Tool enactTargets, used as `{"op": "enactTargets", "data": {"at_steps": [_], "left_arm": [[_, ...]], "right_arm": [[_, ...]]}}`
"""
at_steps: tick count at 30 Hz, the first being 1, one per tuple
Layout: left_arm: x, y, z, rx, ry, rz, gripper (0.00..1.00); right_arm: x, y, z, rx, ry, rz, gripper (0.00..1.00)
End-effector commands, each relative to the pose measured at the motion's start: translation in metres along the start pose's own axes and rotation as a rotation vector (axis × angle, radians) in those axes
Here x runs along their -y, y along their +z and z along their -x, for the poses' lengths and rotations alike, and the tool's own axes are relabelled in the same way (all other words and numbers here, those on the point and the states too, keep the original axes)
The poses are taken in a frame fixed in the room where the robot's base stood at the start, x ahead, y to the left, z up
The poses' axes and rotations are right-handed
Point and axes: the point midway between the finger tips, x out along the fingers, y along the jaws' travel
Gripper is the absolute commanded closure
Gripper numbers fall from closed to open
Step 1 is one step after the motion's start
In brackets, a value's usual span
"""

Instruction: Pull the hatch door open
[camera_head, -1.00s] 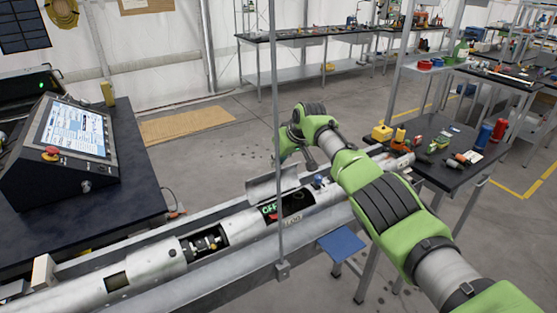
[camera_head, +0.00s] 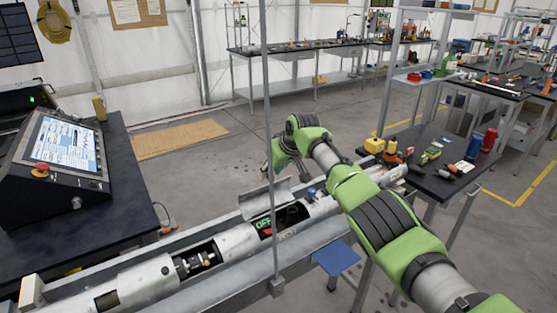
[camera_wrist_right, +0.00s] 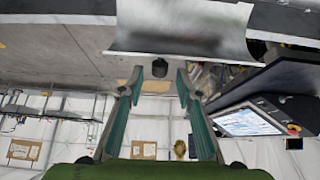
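The hatch door (camera_head: 266,198) is a curved grey metal panel. It stands raised along the far side of an opening in the long silver tube (camera_head: 140,280). In the right wrist view the door (camera_wrist_right: 185,32) lies ahead of my fingers, with a small dark knob (camera_wrist_right: 160,68) at its edge. My right gripper (camera_wrist_right: 159,73) is open, with one finger on each side of the knob and visible gaps to both. In the head view my right gripper (camera_head: 272,172) is just beyond the door, small and partly hidden. My left gripper is out of view.
The opening shows a green "OFF" label (camera_head: 264,223) and dark parts. A thin vertical pole (camera_head: 268,110) stands in front of the tube. A console (camera_head: 60,155) sits on the left table. A tool table (camera_head: 440,180) stands right of my arm.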

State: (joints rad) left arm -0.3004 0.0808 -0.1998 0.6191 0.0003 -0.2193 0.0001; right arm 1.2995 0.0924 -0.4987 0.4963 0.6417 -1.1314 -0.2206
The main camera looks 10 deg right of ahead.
Motion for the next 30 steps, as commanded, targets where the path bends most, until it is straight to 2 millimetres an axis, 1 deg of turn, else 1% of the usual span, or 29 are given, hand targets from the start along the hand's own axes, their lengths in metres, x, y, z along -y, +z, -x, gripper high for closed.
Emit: {"op": "enactTargets", "data": {"at_steps": [6,18,21,25,30], "left_arm": [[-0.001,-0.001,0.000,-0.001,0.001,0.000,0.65],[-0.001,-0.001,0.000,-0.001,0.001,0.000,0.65],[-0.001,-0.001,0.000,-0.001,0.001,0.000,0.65],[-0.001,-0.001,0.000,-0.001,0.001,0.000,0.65],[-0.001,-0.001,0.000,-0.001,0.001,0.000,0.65]], "right_arm": [[-0.001,0.001,0.021,-0.001,0.005,0.002,0.68],[0.000,-0.002,0.087,-0.006,0.004,0.002,0.68],[0.001,-0.002,0.100,-0.005,0.003,0.002,0.68],[0.001,-0.002,0.108,-0.003,0.003,0.001,0.68],[0.001,-0.002,0.110,-0.003,0.003,0.001,0.68]]}}
